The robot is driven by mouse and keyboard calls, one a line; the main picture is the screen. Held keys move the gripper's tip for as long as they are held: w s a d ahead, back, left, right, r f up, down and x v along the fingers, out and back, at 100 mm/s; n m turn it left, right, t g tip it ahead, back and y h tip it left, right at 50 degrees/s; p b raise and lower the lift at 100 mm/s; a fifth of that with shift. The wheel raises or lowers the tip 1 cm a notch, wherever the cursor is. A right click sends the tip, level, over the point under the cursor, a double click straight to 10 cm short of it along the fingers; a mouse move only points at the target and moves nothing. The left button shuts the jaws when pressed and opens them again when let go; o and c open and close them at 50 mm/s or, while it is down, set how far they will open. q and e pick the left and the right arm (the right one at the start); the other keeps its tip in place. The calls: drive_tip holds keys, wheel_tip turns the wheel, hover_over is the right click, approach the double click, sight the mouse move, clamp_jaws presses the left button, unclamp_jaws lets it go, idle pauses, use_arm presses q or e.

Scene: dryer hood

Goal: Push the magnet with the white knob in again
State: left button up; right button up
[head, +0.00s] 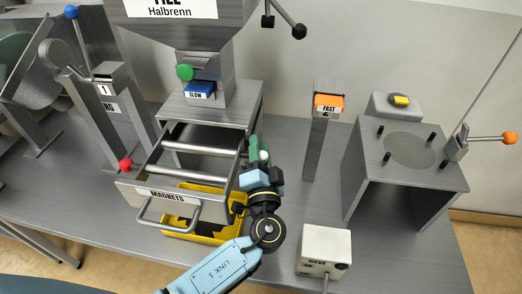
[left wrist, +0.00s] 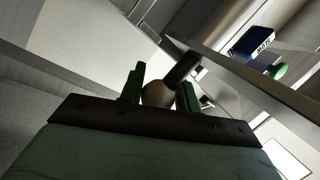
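The drawer labelled MAGNETS (head: 127,192) stands pulled out under the hopper, with metal rods (head: 178,173) across it. My left gripper (head: 258,150) is at the right side of this drawer. In the left wrist view a pale round knob (left wrist: 157,94) sits between the two green fingers, which flank it closely and seem to touch it on both sides. A dark rod (left wrist: 182,68) runs from the knob towards a grey panel. In the head view the fingers hide most of the knob. My right gripper is not in view.
A yellow tray (head: 213,236) lies under the drawer. A white SIEVE box (head: 324,250) stands right of my left arm. The FAST post (head: 316,140) and a grey stand (head: 412,160) are further right. The table between drawer and post is clear.

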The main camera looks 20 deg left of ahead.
use_arm(q)
drive_tip(key=o, duration=0.3)
drive_tip(key=shift+a, duration=0.1)
drive_tip(key=shift+o, duration=0.2)
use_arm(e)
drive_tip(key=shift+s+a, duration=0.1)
use_arm(q)
drive_tip(key=shift+s, duration=0.1)
drive_tip(key=b+v, duration=0.2)
drive_tip(key=v, duration=1.1)
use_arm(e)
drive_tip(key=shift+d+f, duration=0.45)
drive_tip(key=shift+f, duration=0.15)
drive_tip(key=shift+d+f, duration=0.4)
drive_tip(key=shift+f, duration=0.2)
use_arm(q)
drive_tip(key=shift+s, duration=0.1)
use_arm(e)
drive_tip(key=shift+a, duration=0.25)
use_arm(q)
drive_tip(key=shift+s+f, duration=0.1)
